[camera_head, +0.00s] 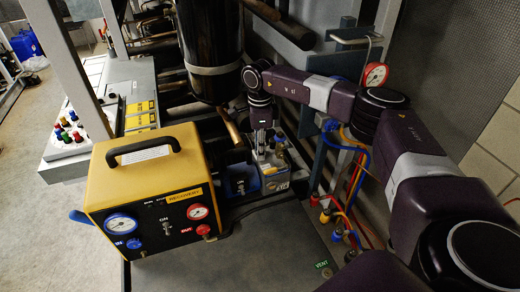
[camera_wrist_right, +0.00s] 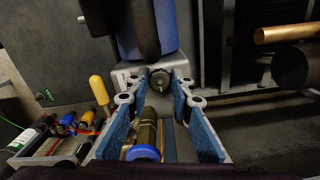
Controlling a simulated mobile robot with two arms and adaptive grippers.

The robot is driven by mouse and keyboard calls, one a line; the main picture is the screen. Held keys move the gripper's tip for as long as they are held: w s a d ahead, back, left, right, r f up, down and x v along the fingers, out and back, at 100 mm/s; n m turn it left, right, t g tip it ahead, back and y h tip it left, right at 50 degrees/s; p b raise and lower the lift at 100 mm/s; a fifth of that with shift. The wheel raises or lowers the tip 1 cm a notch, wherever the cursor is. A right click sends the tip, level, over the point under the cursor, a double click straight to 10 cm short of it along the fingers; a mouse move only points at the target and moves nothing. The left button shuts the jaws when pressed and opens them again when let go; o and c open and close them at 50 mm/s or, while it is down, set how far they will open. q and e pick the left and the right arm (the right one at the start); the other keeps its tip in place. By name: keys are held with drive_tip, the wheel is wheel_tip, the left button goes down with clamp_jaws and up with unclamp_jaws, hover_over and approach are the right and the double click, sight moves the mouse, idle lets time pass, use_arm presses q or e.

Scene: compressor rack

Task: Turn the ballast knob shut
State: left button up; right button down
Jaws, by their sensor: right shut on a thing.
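The vacuum pump (camera_head: 273,178), blue and grey, stands on the rack behind the yellow recovery unit. My right gripper (camera_head: 262,147) points down onto it in the head view. In the right wrist view the blue-padded fingers of my right gripper (camera_wrist_right: 163,84) are closed around a small dark round knob (camera_wrist_right: 158,81), the ballast knob, on the pump's grey block (camera_wrist_right: 125,76). The fingers hide its sides, and its turn position cannot be read. A brass fitting with a blue cap (camera_wrist_right: 143,152) shows between the fingers, nearer the camera. My left gripper is out of view.
The yellow recovery unit (camera_head: 147,185) with gauges stands front left of the pump. A black cylinder (camera_head: 211,45) rises behind it. Coloured hoses (camera_head: 355,170) and a red gauge (camera_head: 376,75) are on the right. A copper pipe (camera_wrist_right: 287,34) shows in the wrist view.

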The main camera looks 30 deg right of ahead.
drive_tip(key=c, duration=1.7)
unclamp_jaws()
wheel_tip(320, 180, up, 12)
drive_tip(key=shift+r, duration=0.1)
